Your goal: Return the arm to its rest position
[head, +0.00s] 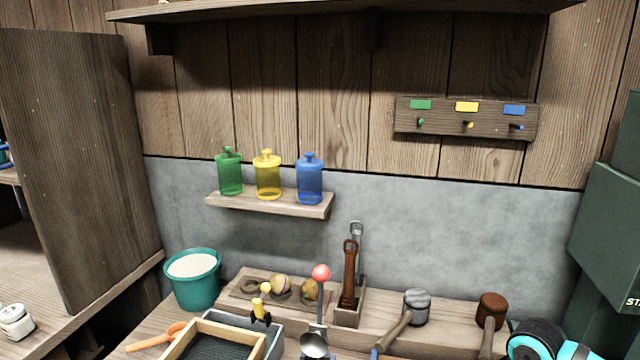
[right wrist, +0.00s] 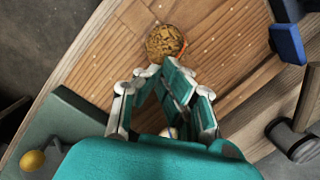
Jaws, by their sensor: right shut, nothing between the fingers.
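My right gripper (right wrist: 172,75) shows in the right wrist view with its teal fingers drawn together and nothing between them. A round, yellow-brown patterned object (right wrist: 165,43) lies just beyond the fingertips on the wooden surface (right wrist: 110,65); I cannot tell whether they touch it. In the head view, a black and teal part of my right arm shows at the bottom right, and the gripper's fingers are out of frame there. My left gripper is in neither view.
The bench holds a teal bucket (head: 196,280), a tray (head: 268,325), a tool holder (head: 347,315) and mallets (head: 416,306). Green, yellow and blue bottles (head: 309,182) stand on a small wall shelf (head: 270,205). A hook board (head: 465,119) hangs at right. A blue block (right wrist: 288,44) is near the gripper.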

